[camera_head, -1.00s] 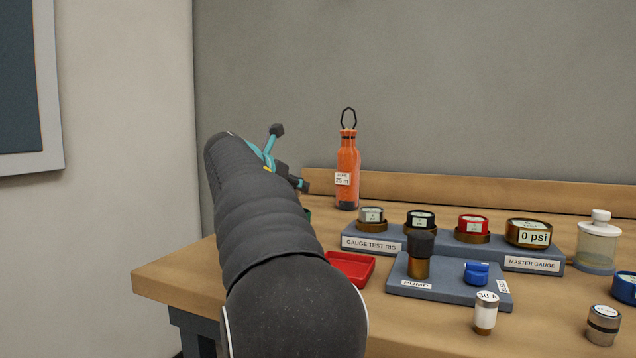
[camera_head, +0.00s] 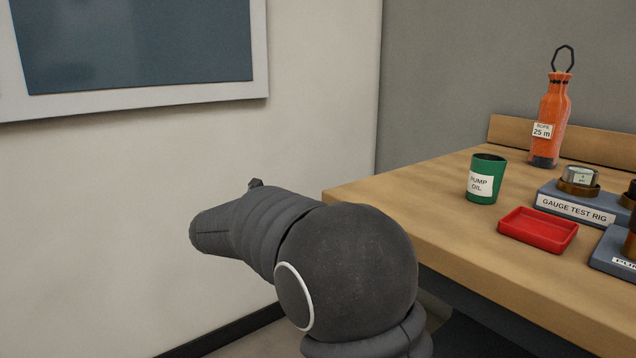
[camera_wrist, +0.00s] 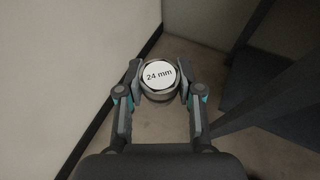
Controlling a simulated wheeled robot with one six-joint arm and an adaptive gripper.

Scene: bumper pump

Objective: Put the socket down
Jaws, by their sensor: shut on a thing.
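The socket (camera_wrist: 158,79) is a short round piece with a white top marked "24 mm". It shows in the wrist view, between the fingers of my gripper (camera_wrist: 159,88), which is shut on it. The bare floor (camera_wrist: 163,133) lies below it in that view. In the head view my arm reaches left, away from the workbench (camera_head: 420,190), and hides the gripper and the socket.
On the bench stand a green pump oil can (camera_head: 486,178), a red tray (camera_head: 538,230), an orange bottle (camera_head: 551,118) and the gauge test rig (camera_head: 575,206). The tray looks empty. The bench's left end is clear. A wall (camera_head: 320,120) stands to the left.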

